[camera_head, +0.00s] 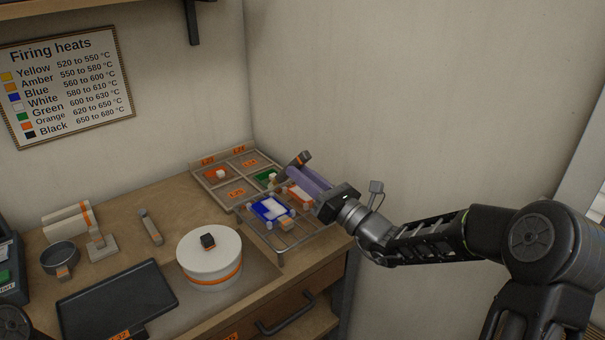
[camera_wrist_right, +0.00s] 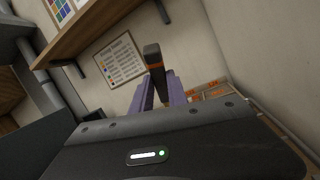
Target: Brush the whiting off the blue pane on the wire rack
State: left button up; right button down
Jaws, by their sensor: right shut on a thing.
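The blue pane (camera_head: 257,212) lies on the wire rack (camera_head: 308,231) at the right end of the bench, with a white layer over its middle. My right gripper (camera_head: 306,179) hangs over the rack's back right, behind and to the right of the blue pane. Its purple fingers are shut on a dark-handled brush (camera_head: 299,159) with an orange band, held apart from the pane. The brush also shows between the fingers in the right wrist view (camera_wrist_right: 153,58). Its bristles cannot be made out. My left gripper is not in view.
An orange-and-white piece (camera_head: 299,195) lies beside the blue pane, near my fingers. Behind is a sectioned tray (camera_head: 226,199) with orange and green panes. A white lidded pot (camera_head: 209,262), a black tray (camera_head: 116,300) and small tools stand left. A wall rises close behind.

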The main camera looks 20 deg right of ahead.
notch_tip(320, 180, down, 4)
jog(key=b, duration=0.2)
jog(key=shift+b, duration=0.3)
dwell(0.5)
jog(key=shift+f, duration=0.3)
jog(key=shift+f, duration=0.25)
dwell(0.7)
jog(key=shift+w, duration=0.1)
jog(key=shift+w+a+b, duration=0.2)
jog(key=shift+w+a, duration=0.1)
jog(key=shift+w, duration=0.35)
jog(key=shift+w+a+b, duration=0.15)
jog(key=shift+w+a, duration=0.15)
jog(key=shift+w, duration=0.35)
